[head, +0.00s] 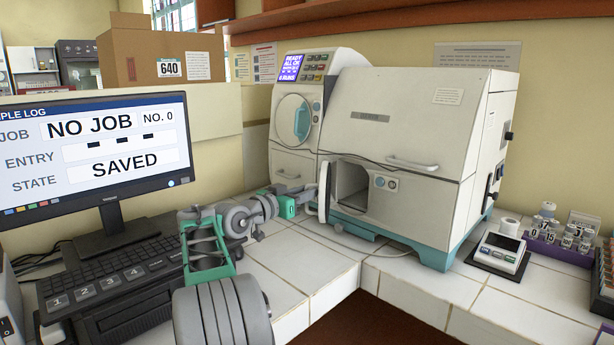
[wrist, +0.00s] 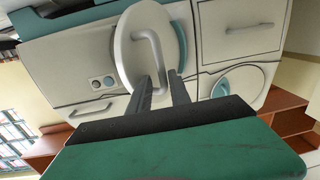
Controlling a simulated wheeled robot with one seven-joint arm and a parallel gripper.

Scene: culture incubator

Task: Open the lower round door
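The lower round door (head: 324,192) is a pale disc on the incubator's front. In the head view it stands swung out, almost edge-on, at the left of a square opening (head: 352,186). In the wrist view, which is upside down, the door face (wrist: 130,60) shows a grey bar handle (wrist: 150,45). My gripper (head: 308,190) is at the door's outer face. In the wrist view its fingers (wrist: 161,76) are apart, with one end of the handle between them. I cannot tell whether they touch it.
A monitor (head: 100,150) and keyboard (head: 110,275) stand left. A small scale (head: 500,255) and a purple vial rack (head: 560,245) stand right. Tiles before the incubator are mostly clear.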

